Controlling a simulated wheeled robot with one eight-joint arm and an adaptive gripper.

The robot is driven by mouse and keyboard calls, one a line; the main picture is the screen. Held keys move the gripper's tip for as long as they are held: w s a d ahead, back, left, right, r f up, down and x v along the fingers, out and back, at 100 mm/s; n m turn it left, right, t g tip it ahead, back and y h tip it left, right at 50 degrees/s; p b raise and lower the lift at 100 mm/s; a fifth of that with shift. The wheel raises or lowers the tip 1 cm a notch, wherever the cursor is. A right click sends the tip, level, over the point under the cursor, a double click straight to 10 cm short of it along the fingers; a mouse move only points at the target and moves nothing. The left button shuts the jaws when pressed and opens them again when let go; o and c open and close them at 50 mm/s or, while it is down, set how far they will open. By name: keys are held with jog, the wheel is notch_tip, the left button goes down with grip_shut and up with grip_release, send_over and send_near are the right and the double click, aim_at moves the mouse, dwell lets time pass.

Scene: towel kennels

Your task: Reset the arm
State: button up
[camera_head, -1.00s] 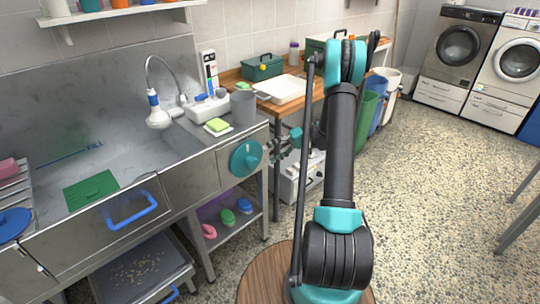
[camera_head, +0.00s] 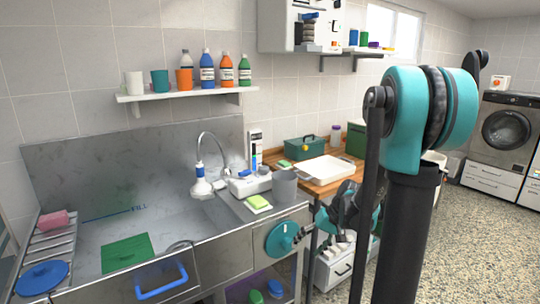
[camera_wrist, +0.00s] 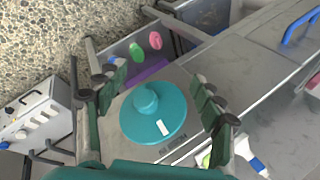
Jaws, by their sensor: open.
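My gripper (camera_wrist: 160,98) is open, with its two green fingers spread apart in the wrist view. A round teal disc with a central knob (camera_wrist: 153,112) shows between the fingers, and nothing is seen held. In the head view the teal disc (camera_head: 282,238) is on the steel counter's front panel, at its right end. My gripper (camera_head: 308,232) is just right of it there, partly hidden by my own arm. I cannot tell whether the fingers touch the disc.
A steel sink counter (camera_head: 95,262) runs along the left, with a blue handle (camera_head: 162,280) on its front. A white cabinet (camera_head: 333,262) stands close to my gripper. A wooden worktop (camera_head: 345,178) holds a white tray (camera_head: 324,170). Open floor (camera_head: 445,235) lies to the right.

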jog(key=s+d+f+t+h, duration=0.1)
jog(key=s+d+h, duration=0.2)
jog(key=s, duration=0.4)
jog(key=s+d+t+h, duration=0.2)
jog(key=s+d+h, duration=0.1)
jog(key=s, duration=0.5)
jog(key=shift+f, duration=0.35)
